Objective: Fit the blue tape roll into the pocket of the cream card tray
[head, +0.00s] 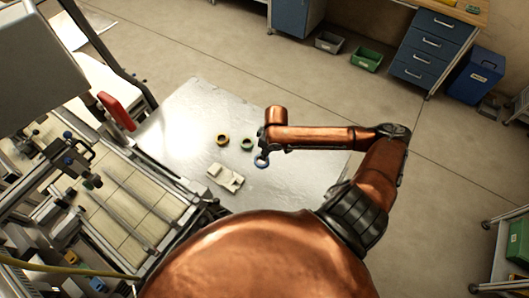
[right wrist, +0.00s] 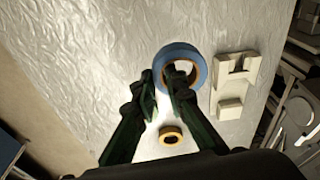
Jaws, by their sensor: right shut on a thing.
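The blue tape roll (head: 261,161) is at the tip of my right gripper (head: 263,147), over the metal table. In the right wrist view, one finger of the right gripper (right wrist: 162,76) is outside the blue tape roll (right wrist: 202,66) and the other reaches into its hole, so the jaws are shut on its ring wall. The cream card tray (head: 226,179) lies on the table, left of and nearer than the roll. In the right wrist view the tray (right wrist: 237,67) is right of the roll, apart from it. My left gripper is out of view.
The yellow roll (right wrist: 163,136) also shows in the right wrist view. Equipment with a red handle (head: 116,111) borders the table's left side. The far table area is clear.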

